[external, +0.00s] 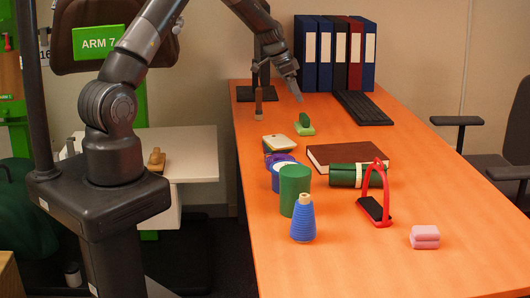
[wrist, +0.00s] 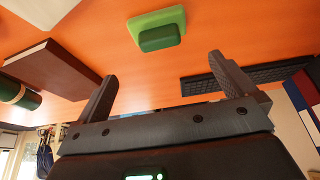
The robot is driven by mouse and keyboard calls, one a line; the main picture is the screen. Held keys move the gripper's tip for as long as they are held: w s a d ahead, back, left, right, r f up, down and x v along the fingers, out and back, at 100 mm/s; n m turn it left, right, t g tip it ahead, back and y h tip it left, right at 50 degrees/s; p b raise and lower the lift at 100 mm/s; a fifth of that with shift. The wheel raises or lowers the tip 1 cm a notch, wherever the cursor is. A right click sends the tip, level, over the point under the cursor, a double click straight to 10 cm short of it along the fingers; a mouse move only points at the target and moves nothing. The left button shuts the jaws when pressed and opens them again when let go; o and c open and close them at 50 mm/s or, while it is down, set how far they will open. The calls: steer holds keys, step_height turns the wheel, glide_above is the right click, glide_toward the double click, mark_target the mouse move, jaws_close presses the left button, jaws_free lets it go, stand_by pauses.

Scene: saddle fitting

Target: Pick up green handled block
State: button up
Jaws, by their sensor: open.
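The green handled block (external: 304,128) sits on the orange table, near the far end, with its darker green handle on top. In the wrist view the green block (wrist: 157,30) lies at the top, ahead of the fingers and between their lines, apart from them. My gripper (external: 297,97) is above the table, just beyond and above the block in the external view. In the wrist view my gripper (wrist: 163,75) has its two fingers spread wide with nothing between them.
A keyboard (external: 362,107) and binders (external: 335,52) are behind. A dark stand (external: 250,94) is left.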

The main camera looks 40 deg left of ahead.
mark_target(302, 117)
steer(key=x, duration=0.6)
steer(key=shift+w+f, duration=0.2)
steer(key=shift+f, duration=0.05)
steer(key=shift+x, duration=2.75)
steer(key=shift+d, duration=0.1)
steer(key=shift+r, duration=0.1)
steer(key=c, duration=0.7)
steer(key=shift+c, duration=0.2)
